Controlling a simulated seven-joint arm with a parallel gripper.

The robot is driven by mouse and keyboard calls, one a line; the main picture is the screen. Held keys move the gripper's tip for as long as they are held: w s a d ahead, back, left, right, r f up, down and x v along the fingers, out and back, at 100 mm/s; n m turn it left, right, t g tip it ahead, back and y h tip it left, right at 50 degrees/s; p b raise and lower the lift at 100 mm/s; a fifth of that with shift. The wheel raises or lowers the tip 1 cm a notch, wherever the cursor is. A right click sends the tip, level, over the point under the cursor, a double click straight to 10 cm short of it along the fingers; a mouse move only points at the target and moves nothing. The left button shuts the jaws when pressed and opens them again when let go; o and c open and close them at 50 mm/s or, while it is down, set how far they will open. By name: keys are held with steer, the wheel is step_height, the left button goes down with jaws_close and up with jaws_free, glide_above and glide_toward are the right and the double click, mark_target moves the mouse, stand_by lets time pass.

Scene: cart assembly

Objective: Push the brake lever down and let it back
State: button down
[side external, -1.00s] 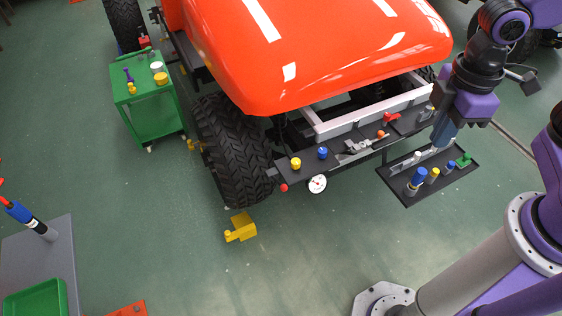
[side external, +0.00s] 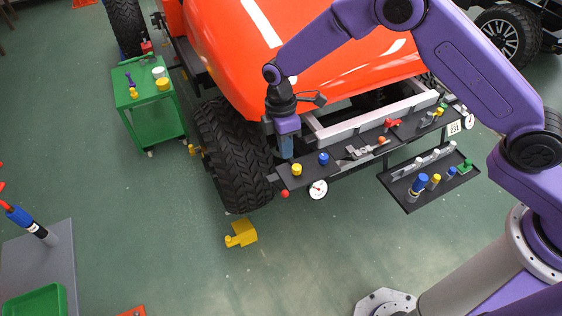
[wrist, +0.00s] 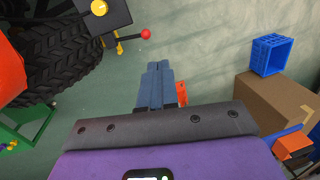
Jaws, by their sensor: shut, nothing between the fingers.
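A lever with a red ball end (side external: 285,194), likely the brake lever, sticks out at the left end of the black front panel (side external: 309,177). In the wrist view its red ball (wrist: 146,34) sits on a thin rod, roughly level, above and left of the fingertips. My gripper (side external: 286,156) points down by the panel's left end, behind the yellow and blue knobs. Its blue-grey fingers (wrist: 158,66) are shut together with nothing between them. They appear apart from the lever.
Yellow (side external: 297,170) and blue (side external: 323,158) knobs stand on the panel, with a white gauge (side external: 318,189) at its front. The large tyre (side external: 236,155) and orange hood (side external: 270,60) are close by. A yellow block (side external: 241,233) lies on the floor.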

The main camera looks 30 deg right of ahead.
steer(key=n, duration=0.1)
glide_toward(285, 191)
steer(key=r, duration=0.2)
steer(key=shift+s+f, duration=0.2)
steer(key=shift+f, duration=1.35)
steer(key=shift+s+f, duration=0.2)
steer(key=shift+f, duration=1.35)
steer(key=shift+s+f, duration=0.15)
steer(key=shift+f, duration=1.35)
step_height(285, 191, down, 6)
steer(key=s, duration=0.1)
steer(key=shift+s+g, duration=0.15)
steer(key=shift+g, duration=0.15)
steer(key=shift+v, duration=5.7)
steer(key=shift+d+r, duration=0.1)
steer(key=shift+d, duration=0.05)
